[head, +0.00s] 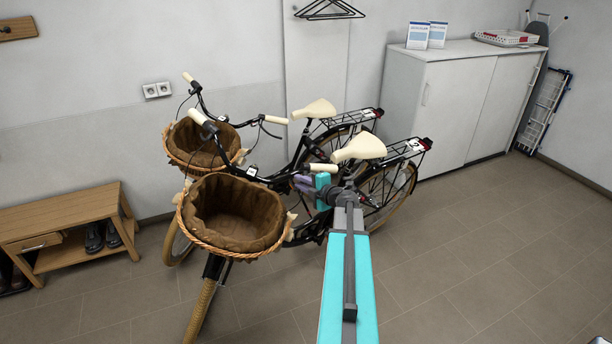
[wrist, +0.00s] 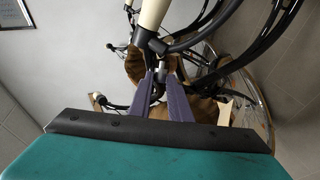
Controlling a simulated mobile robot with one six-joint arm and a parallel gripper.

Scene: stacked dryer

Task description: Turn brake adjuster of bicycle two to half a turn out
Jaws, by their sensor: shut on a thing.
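Bicycle two is the nearer black bicycle, with a "2" plate (head: 415,147) on its rear rack, a cream saddle (head: 360,148) and a lined wicker basket (head: 235,212) in front. My gripper (head: 301,183) is at its near handlebar end, just below the cream grip (head: 322,167). In the wrist view the same cream grip (wrist: 154,17) is at the top, with the dark brake lever mount below it. My purple fingers (wrist: 163,88) are shut on the small grey brake adjuster (wrist: 162,69). The fingers hide part of it, and I cannot read its turn.
Bicycle one, with its own basket (head: 196,143), stands close behind. A wooden bench (head: 65,215) with shoes is at left. A white cabinet (head: 445,100) stands at back right. The tiled floor at right is clear.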

